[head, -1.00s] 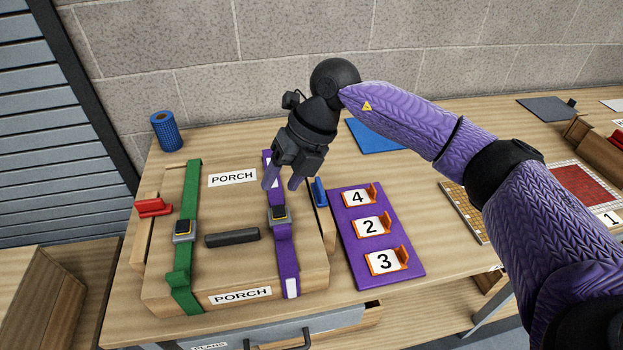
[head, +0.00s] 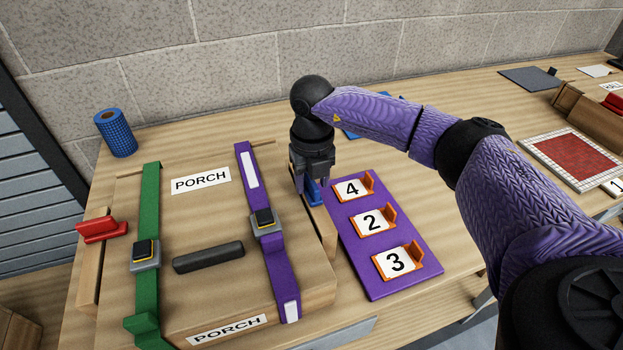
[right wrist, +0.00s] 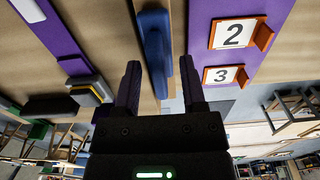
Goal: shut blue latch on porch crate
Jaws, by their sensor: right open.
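The porch crate (head: 210,218) sits on the table with its lid down, PORCH labels and a dark handle on top. The blue latch (head: 314,195) is on the crate's right side, partly hidden by my right gripper (head: 311,184). In the right wrist view the blue latch (right wrist: 156,48) stands up between the two open fingers (right wrist: 160,70). I cannot tell whether either finger touches it. A red latch (head: 102,229) is on the crate's left side. My left gripper is not in view.
A green strap (head: 148,205) and a purple strap (head: 279,262) with buckles cross the lid. Right of the crate lies a purple board (head: 388,232) with numbered orange holders. A blue roll (head: 116,135) stands behind left. A red-centred mosaic panel (head: 580,157) lies far right.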

